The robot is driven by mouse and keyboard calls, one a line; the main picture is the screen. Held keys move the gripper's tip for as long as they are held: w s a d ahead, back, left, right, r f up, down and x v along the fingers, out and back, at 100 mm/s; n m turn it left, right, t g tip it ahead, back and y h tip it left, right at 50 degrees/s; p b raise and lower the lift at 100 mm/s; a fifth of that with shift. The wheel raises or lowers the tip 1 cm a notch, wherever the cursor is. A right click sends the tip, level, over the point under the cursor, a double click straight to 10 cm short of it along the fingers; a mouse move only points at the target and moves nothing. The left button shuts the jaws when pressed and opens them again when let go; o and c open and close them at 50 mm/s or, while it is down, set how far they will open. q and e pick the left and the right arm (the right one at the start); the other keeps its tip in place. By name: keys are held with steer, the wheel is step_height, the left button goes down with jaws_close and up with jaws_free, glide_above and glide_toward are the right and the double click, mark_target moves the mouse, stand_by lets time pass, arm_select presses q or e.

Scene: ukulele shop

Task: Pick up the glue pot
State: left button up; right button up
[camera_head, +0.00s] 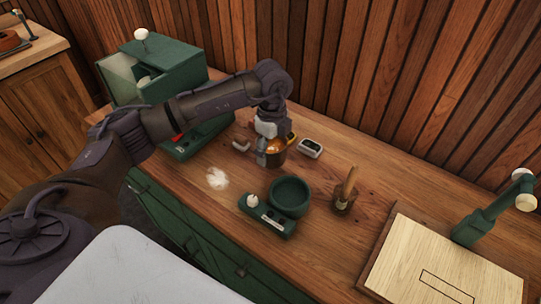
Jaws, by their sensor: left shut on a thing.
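An amber-brown pot (277,157), which I take to be the glue pot, stands upright or is held just at the workbench top near the back. My left gripper (264,148) reaches down over it from the left and is shut on it. The fingers and wrist hide its left side and upper part. I cannot tell whether its base touches the wood. My right gripper is not in view.
On the workbench (322,240) are a green bowl on a base (290,196), a small brown holder with a wooden stick (345,198), a small grey-white device (310,148) and a white patch (217,178). A green machine (172,63) stands left; a pale board (425,262) lies right.

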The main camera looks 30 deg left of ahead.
arm_select(q)
steer(key=s+d+r+b, duration=0.2)
steer(key=s+d+r, duration=0.3)
steer(key=d, duration=0.4)
steer(key=shift+s+d+r+b, duration=0.15)
steer(key=shift+d+r+b, duration=0.2)
steer(key=shift+r, duration=0.45)
stand_by(0.5)
steer(key=s+p, duration=0.1)
steer(key=p, duration=0.4)
steer(key=s+f+p, duration=0.1)
steer(key=p, duration=0.4)
steer(key=shift+s+a+f+p, duration=0.1)
steer(key=shift+s+a+p, duration=0.1)
steer(key=shift+a+p, duration=0.15)
